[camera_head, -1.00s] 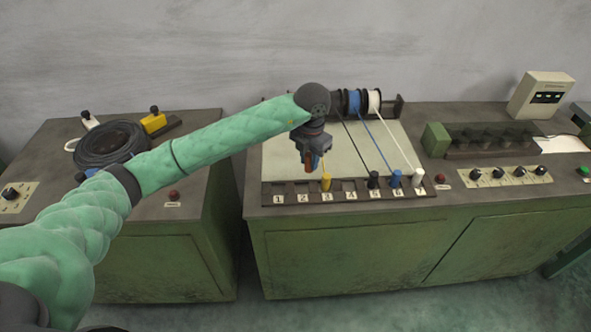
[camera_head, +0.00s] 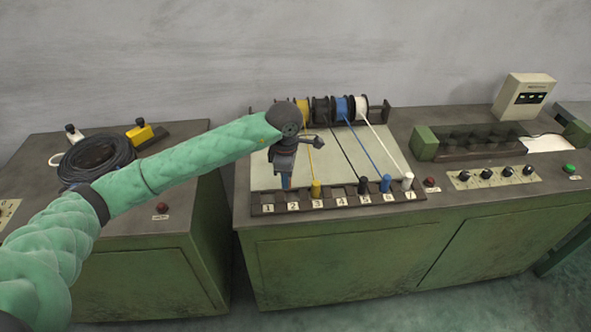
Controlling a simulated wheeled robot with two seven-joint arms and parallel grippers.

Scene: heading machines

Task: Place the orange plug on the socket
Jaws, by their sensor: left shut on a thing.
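My left gripper (camera_head: 285,181) points down over the left part of the numbered socket strip (camera_head: 341,192), near slots 1 and 2. It is shut. An orange piece showed in its jaws a moment ago; now the wrist and fingers hide it, and I cannot make out orange. Whether it touches the strip I cannot tell. A yellow plug (camera_head: 316,188) stands in slot 3. A black plug (camera_head: 363,185), a blue plug (camera_head: 386,183) and a white plug (camera_head: 407,181) stand in slots 5, 6 and 7. Slots 1 and 4 look empty. My right gripper is not in view.
Cable spools (camera_head: 342,107) stand behind the pale panel (camera_head: 336,150), with wires running to the plugs. A row of black knobs (camera_head: 487,174) lies to the right. A coil of black cable (camera_head: 97,160) lies on the left cabinet. A gap separates the cabinets.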

